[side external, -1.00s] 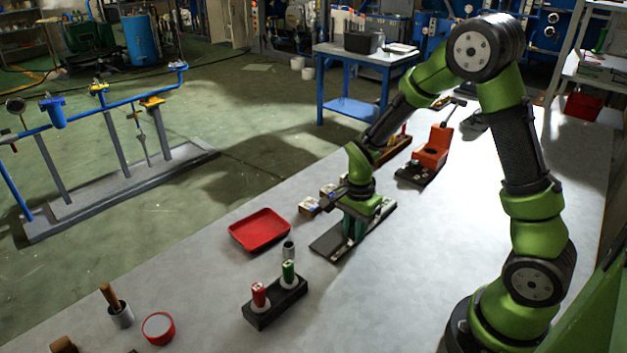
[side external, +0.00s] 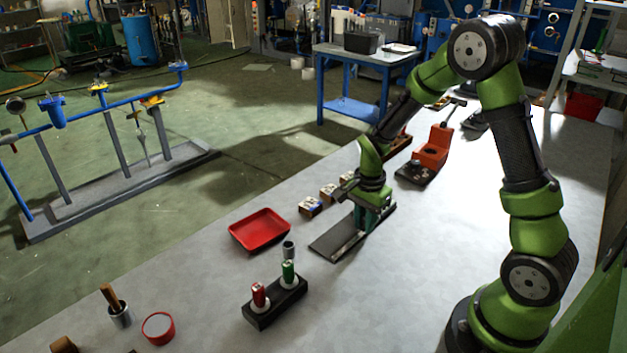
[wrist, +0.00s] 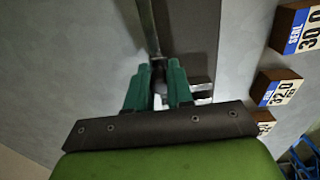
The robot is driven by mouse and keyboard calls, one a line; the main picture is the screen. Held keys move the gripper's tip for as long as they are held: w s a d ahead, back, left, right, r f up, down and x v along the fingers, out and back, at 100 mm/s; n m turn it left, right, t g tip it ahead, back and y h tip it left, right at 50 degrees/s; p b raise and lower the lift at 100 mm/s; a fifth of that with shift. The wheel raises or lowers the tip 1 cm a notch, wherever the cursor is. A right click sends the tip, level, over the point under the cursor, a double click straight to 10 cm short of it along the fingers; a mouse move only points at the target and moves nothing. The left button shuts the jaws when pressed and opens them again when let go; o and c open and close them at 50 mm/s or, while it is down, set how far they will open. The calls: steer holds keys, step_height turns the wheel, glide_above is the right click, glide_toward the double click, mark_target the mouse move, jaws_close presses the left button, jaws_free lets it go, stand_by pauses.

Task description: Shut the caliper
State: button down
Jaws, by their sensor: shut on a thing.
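The caliper (wrist: 148,28) is a thin metal bar lying lengthwise on a dark grey mat (wrist: 192,28). Its beam shows in the side view (side external: 347,246), in front of my gripper. My gripper (side external: 364,222) is low over the far part of the mat. In the wrist view, its green fingers (wrist: 157,80) are shut on a dark part of the caliper, apparently its slider. A shiny metal piece, likely a jaw, sticks out right of the fingers. The rest of the caliper's far end is hidden by my gripper.
Several wooden blocks with number labels (side external: 310,206) stand left of the mat. A red tray (side external: 259,230) is further left. A black holder with red and green items (side external: 275,303) stands in front, beside a small metal cup (side external: 288,250). An orange device (side external: 432,152) stands behind. The right of the table is clear.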

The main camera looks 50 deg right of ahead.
steer(key=shift+d, duration=0.8)
stand_by(0.6)
steer(key=c, duration=1)
jaws_free()
steer(key=shift+r, duration=3.5)
